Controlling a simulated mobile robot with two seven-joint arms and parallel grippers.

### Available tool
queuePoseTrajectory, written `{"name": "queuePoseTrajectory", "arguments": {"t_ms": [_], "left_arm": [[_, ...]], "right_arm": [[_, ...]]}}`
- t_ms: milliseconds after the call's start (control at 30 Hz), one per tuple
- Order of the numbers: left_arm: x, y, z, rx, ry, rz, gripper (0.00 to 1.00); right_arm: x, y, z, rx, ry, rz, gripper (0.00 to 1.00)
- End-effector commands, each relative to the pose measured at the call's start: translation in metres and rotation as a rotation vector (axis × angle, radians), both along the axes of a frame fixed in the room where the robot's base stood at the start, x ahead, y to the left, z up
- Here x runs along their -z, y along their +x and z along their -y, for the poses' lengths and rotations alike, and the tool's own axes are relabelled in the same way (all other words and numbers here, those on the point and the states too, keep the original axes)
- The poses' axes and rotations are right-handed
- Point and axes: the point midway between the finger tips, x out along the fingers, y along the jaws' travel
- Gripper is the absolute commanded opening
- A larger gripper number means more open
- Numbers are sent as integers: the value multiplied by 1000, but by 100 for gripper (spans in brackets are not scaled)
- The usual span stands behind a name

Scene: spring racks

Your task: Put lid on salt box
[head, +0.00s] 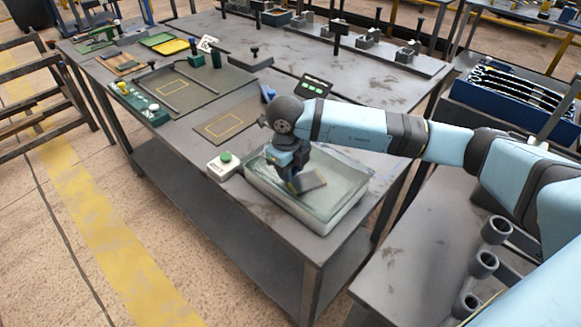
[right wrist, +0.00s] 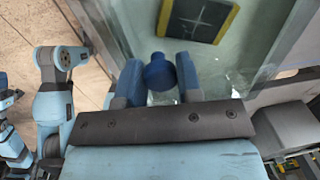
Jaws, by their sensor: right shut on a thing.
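The salt box (head: 290,207) is a pale, see-through rectangular tub at the near corner of the workbench. My right gripper (head: 297,181) is over it, pointing down. In the right wrist view its fingers (right wrist: 158,82) are shut on a blue knob (right wrist: 157,72), which appears to belong to a clear lid (right wrist: 225,68). A dark plate with a yellow edge and a white cross (right wrist: 198,17) shows beyond the knob; it also shows in the head view (head: 309,180). I cannot tell whether the lid rests fully on the rim.
A white box with a green button (head: 224,162) stands just left of the tub. A dark mat with a yellow outline (head: 222,127) and a small display with green lights (head: 314,86) are behind. The bench's front edge is close to the tub.

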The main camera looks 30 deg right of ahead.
Motion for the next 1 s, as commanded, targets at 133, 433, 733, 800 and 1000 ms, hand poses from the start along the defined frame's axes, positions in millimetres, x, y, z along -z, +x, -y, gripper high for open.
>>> {"name": "queuePoseTrajectory", "arguments": {"t_ms": [133,433,733,800,1000], "left_arm": [[3,0,0,1,2,0,43],[3,0,-1,2,2,4,43],[2,1,0,2,0,6,43],[2,1,0,2,0,6,43],[3,1,0,2,1,4,43]], "right_arm": [[3,0,0,0,0,1,0],[6,0,0,0,-1,1,58],[7,0,0,0,0,-1,81],[7,0,0,0,0,-1,88],[7,0,0,0,0,0,88]]}}
